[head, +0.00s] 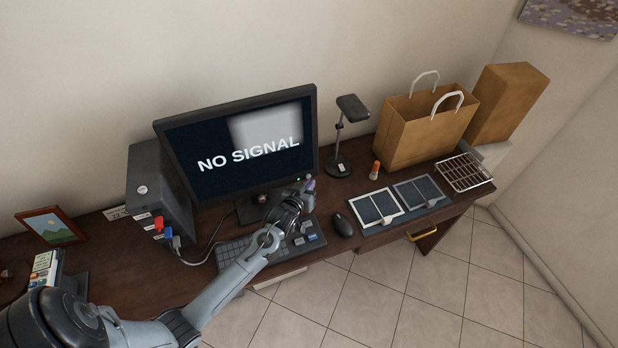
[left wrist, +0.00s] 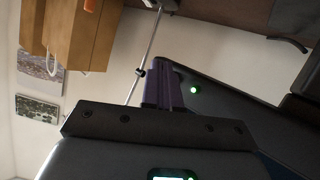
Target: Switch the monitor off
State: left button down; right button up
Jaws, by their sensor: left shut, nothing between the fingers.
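The monitor (head: 240,145) stands on the desk, its screen lit with "NO SIGNAL". A small green light shows at its lower right edge in the head view (head: 298,179). In the left wrist view the green light (left wrist: 195,89) glows on the dark monitor bezel (left wrist: 222,108). My left gripper (head: 310,185) is shut and empty at the monitor's lower right corner. Its purple fingers (left wrist: 164,88) are close beside the green light in the left wrist view; I cannot tell if they touch the bezel. My right gripper is not in view.
The keyboard (head: 235,252) lies under my left arm, with a mouse (head: 342,225) to the right. A desk lamp (head: 350,110) stands right of the monitor. A computer tower (head: 160,190) stands at left, and a paper bag (head: 420,130) at the back right.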

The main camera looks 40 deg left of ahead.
pick_arm(q)
jog(key=shift+w+a, duration=0.15)
jog(key=shift+a, duration=0.1)
dwell(0.3)
jog(key=shift+d, duration=0.1)
jog(key=shift+s+d+p, duration=0.4)
jog(key=shift+d+p, duration=0.25)
jog(key=shift+r, duration=0.1)
jog(key=d+p, duration=0.1)
jog(key=s+d+p, duration=0.1)
jog(key=d, duration=0.1)
jog(key=s+d+p, duration=0.1)
jog(key=shift+s+d+r, duration=0.1)
jog(key=shift+d+r, duration=0.1)
dwell(0.3)
dwell(0.4)
